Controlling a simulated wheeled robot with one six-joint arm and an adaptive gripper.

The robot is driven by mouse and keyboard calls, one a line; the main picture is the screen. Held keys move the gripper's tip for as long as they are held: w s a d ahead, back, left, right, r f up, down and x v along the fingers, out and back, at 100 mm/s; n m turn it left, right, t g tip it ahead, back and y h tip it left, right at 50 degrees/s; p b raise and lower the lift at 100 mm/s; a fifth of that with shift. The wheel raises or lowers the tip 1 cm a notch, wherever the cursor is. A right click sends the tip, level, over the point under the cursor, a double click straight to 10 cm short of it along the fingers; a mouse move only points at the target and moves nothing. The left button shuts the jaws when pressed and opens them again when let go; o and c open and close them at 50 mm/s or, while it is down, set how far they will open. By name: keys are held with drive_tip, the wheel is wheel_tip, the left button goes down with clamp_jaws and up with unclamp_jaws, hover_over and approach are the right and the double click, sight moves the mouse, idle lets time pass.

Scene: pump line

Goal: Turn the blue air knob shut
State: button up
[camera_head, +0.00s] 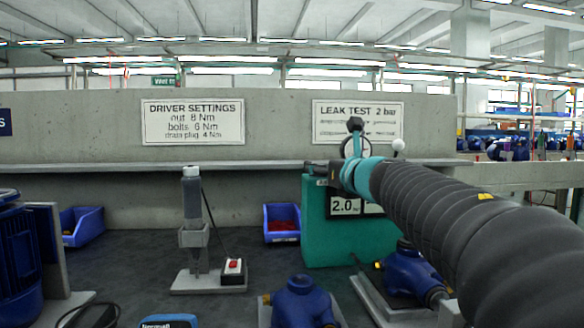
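The teal leak-test box (345,243) stands on the bench right of centre, with a "2.0" display (345,206) on its front. A round white-faced gauge (364,148) rises above it, partly covered by my arm. No blue air knob can be made out; my arm covers the box's upper right. My gripper (322,167) seems to be the small dark shape at the arm's end, over the box's top left. Its fingers are too small and hidden to tell whether they are open, or whether they touch anything.
A driver stand (193,240), red-switched box (233,272) and blue bins (82,226) stand left. A white ball (398,145) shows behind my arm.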

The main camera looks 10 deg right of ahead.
drive_tip(key=shift+x, duration=0.9)
clamp_jaws()
